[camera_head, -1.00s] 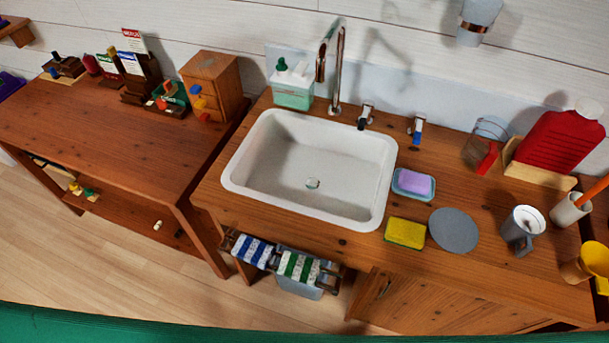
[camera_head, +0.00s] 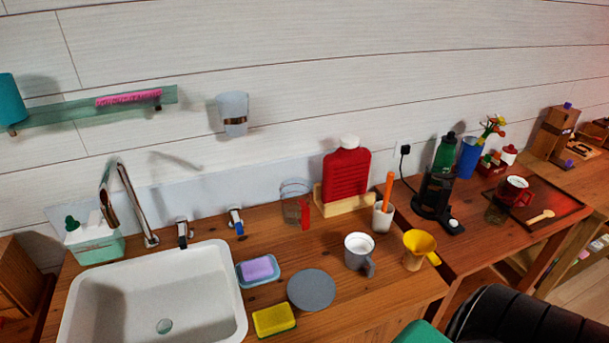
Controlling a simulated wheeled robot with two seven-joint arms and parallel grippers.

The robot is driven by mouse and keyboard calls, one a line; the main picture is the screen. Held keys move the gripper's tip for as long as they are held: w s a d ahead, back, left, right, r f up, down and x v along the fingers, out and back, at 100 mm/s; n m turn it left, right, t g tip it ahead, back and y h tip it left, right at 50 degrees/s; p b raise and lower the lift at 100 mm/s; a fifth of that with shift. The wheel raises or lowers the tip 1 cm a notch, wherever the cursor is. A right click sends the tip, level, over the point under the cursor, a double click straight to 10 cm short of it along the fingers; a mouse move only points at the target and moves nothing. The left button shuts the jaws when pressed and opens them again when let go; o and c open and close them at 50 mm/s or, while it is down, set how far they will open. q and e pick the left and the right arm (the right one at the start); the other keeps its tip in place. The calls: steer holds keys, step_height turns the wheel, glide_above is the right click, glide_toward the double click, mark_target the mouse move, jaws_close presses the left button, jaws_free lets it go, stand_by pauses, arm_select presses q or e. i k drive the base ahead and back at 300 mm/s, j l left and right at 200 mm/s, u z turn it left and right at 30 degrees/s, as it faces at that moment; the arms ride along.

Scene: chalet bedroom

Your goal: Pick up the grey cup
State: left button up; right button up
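The grey cup (camera_head: 359,252) stands upright on the wooden washstand top, right of the sink. Its inside looks white and its grey handle points to the lower right. A flat grey disc (camera_head: 312,290) lies to its left and a yellow funnel-shaped dripper (camera_head: 420,249) stands to its right. A white holder (camera_head: 382,217) with an orange stick stands just behind it. Neither of my grippers is in view.
The white sink (camera_head: 225,318), a purple soap in a blue dish (camera_head: 258,270) and a yellow sponge (camera_head: 274,319) are to the left. A red hot-water bottle (camera_head: 346,177) stands behind. A black padded thing (camera_head: 530,318) is at the lower right.

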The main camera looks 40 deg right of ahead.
mark_target(359, 246)
steer(key=z, duration=0.4)
steer(key=i+l+z, duration=0.1)
steer(key=z, duration=0.7)
steer(key=i+l+z, duration=0.1)
steer(key=z, duration=0.3)
